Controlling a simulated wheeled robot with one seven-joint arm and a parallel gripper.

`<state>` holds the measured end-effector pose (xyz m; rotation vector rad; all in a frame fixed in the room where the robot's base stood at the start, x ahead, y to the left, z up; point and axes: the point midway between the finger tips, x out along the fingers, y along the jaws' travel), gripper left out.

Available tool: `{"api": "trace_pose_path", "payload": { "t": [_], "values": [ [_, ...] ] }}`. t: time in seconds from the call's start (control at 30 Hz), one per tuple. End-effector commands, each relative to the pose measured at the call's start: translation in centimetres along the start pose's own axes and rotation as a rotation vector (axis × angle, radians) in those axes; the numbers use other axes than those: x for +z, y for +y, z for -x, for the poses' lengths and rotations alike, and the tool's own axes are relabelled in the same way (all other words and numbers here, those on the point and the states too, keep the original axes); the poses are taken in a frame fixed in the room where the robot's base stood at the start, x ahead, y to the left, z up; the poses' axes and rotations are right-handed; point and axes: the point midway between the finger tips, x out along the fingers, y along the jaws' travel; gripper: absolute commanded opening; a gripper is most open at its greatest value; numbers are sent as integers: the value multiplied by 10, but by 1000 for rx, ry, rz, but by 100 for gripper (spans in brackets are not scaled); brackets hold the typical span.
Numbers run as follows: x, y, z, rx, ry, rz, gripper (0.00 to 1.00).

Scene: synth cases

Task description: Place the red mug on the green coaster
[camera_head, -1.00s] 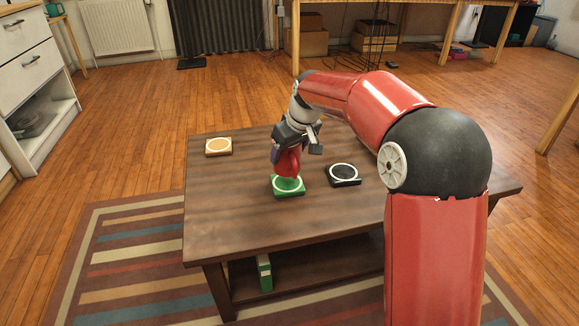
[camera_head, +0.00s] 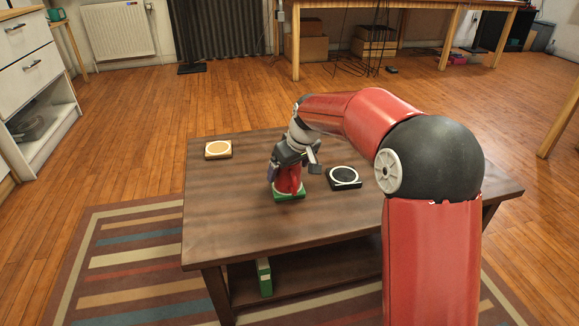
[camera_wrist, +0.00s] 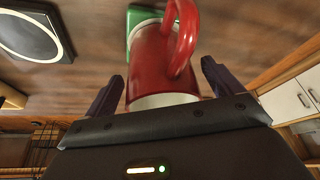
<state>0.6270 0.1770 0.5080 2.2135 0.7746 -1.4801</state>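The red mug (camera_head: 288,181) stands upright on the green coaster (camera_head: 290,198) on the wooden table. In the wrist view, the mug (camera_wrist: 160,65) has its pale rim toward me and its handle at the upper right. The coaster (camera_wrist: 137,18) shows behind its base, mostly hidden. My gripper (camera_head: 287,176) is lowered around the mug from above. In the wrist view, the fingers of my gripper (camera_wrist: 162,72) are on both sides of the mug, with a narrow gap showing at each side, so it looks open.
A black coaster (camera_head: 344,178) with a pale ring lies close on the right. A tan coaster (camera_head: 218,149) lies at the table's back left. The front and left of the tabletop (camera_head: 230,220) are clear. A green box (camera_head: 264,277) stands on the shelf below.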

Motion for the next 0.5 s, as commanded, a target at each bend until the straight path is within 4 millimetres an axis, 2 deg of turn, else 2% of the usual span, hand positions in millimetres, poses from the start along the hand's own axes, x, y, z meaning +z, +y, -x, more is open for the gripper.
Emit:
{"api": "trace_pose_path", "payload": {
  "t": [0.27, 0.37, 0.5],
  "values": [
    [-2, 0, 6, 1, 1, 0, 91],
    [-2, 0, 18, 1, 2, 0, 91],
    [-3, 1, 47, 2, 4, 0, 91]
  ]
}}
